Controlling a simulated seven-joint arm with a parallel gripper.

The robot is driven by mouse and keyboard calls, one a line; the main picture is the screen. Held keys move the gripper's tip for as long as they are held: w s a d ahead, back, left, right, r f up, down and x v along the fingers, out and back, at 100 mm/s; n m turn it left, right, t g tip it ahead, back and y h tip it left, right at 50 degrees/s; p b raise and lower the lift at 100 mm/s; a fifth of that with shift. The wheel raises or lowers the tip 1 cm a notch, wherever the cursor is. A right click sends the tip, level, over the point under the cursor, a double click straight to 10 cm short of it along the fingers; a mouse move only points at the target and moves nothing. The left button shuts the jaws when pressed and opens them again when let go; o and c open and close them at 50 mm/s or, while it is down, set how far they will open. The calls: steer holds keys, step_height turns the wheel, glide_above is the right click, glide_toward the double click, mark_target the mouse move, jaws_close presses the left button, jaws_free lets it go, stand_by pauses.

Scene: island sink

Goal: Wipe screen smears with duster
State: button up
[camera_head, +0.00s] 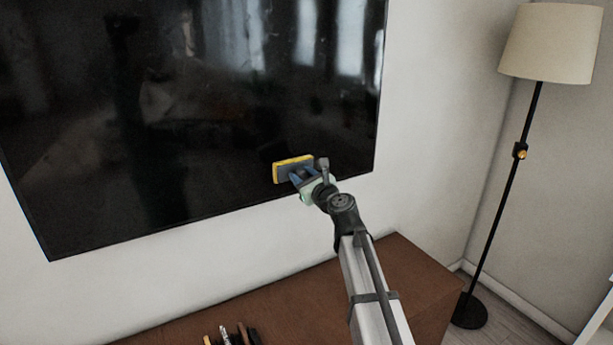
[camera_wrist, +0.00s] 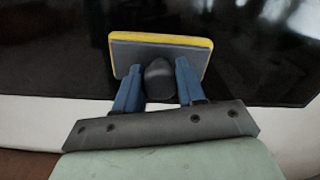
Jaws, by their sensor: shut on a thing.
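The duster (camera_head: 292,168) is a flat grey pad with a yellow edge and a dark rounded handle. My gripper (camera_head: 300,177) is shut on its handle, and the blue fingers (camera_wrist: 160,85) sit on either side of it in the wrist view. The duster's pad (camera_wrist: 190,57) faces the large black screen (camera_head: 200,120) near its lower right corner. I cannot tell whether the pad touches the glass. The screen also shows in the wrist view (camera_wrist: 50,60). Pale reflections cover parts of it, and I cannot make out smears for certain.
A brown cabinet (camera_head: 390,285) stands below the screen, with several small dark and wooden-handled items (camera_head: 232,336) at its front. A floor lamp (camera_head: 548,42) stands at the right. White wall (camera_head: 430,130) surrounds the screen's right and lower edges.

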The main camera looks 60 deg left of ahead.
steer(key=shift+s+a, duration=0.25)
steer(key=shift+c, duration=0.5)
steer(key=shift+d, duration=0.1)
steer(key=shift+d, duration=0.4)
steer(key=shift+w+d, duration=0.15)
steer(key=shift+d, duration=2.5)
steer(key=d, duration=0.3)
